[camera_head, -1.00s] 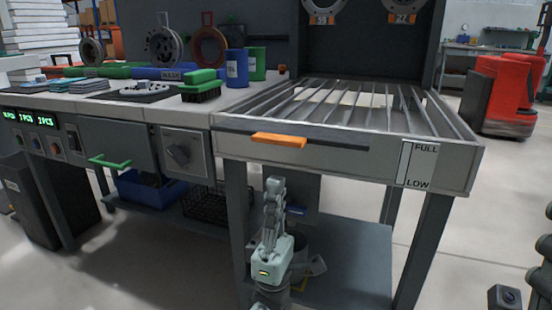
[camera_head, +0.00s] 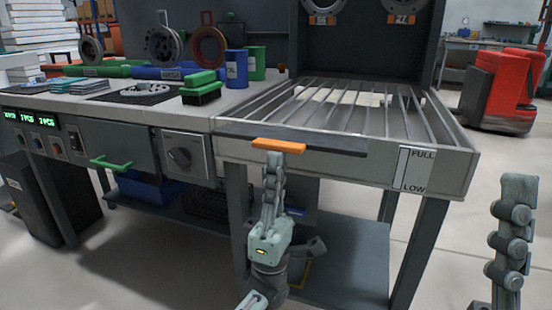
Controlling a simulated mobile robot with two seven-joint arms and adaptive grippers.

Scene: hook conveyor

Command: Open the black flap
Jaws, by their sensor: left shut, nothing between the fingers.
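The black flap (camera_head: 340,148) is on the front of the grey rack unit, and an orange handle (camera_head: 278,145) runs along its front edge.
The slatted rack (camera_head: 375,110) lies behind the flap. A FULL/LOW label (camera_head: 411,169) is on the front right. A lower shelf (camera_head: 345,255) is beneath.

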